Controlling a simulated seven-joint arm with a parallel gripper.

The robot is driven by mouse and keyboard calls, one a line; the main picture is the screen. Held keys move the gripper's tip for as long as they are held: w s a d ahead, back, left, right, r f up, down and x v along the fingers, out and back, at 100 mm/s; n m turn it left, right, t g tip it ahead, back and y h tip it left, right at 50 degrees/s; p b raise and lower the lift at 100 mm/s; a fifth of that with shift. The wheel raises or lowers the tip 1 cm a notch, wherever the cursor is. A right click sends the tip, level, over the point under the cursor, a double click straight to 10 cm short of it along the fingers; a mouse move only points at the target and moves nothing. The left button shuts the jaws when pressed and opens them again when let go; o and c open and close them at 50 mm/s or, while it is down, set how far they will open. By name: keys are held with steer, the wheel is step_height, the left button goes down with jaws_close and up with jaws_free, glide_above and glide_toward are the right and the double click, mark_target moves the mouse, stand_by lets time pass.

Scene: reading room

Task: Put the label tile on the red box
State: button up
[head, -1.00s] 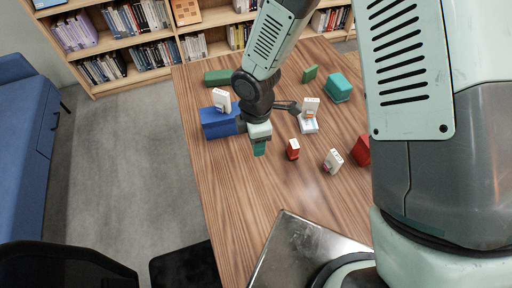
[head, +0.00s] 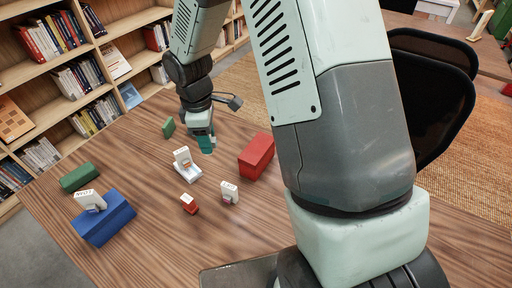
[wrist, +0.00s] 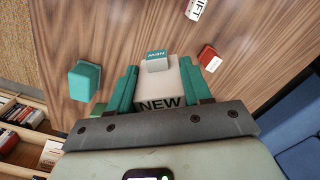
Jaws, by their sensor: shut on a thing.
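My gripper (head: 205,142) is above the table, behind the white stand in the head view. In the wrist view its two teal fingers (wrist: 157,88) are shut on a white label tile (wrist: 165,84) reading NEW, with a teal tab on its far side. In the head view I cannot make out the held tile clearly at the fingertips. The red box (head: 257,155) lies on the table to the right of my gripper, apart from it, with no tile visible on it.
A blue box (head: 105,222) bears a white tile (head: 90,200). A white stand piece (head: 187,171), small red block (head: 189,204) and white tile (head: 229,191) stand mid-table. Green blocks (head: 79,177) (head: 168,128) lie left and behind. A teal box (wrist: 86,82) is beside my gripper. The front is clear.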

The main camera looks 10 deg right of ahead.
steer(key=w+d+r+m, duration=0.2)
steer(key=d+m, duration=0.1)
steer(key=d, duration=0.4)
steer(key=w+d+r+m, duration=0.1)
steer(key=d+r+m, duration=0.15)
steer(key=d, duration=0.35)
steer(key=m, duration=0.1)
glide_above(256, 147)
step_height(256, 147, down, 6)
steer(key=shift+f, duration=2.35)
steer(key=shift+f, duration=0.1)
steer(key=o, duration=1.1)
steer(key=shift+c, duration=0.2)
step_height(256, 147, up, 12)
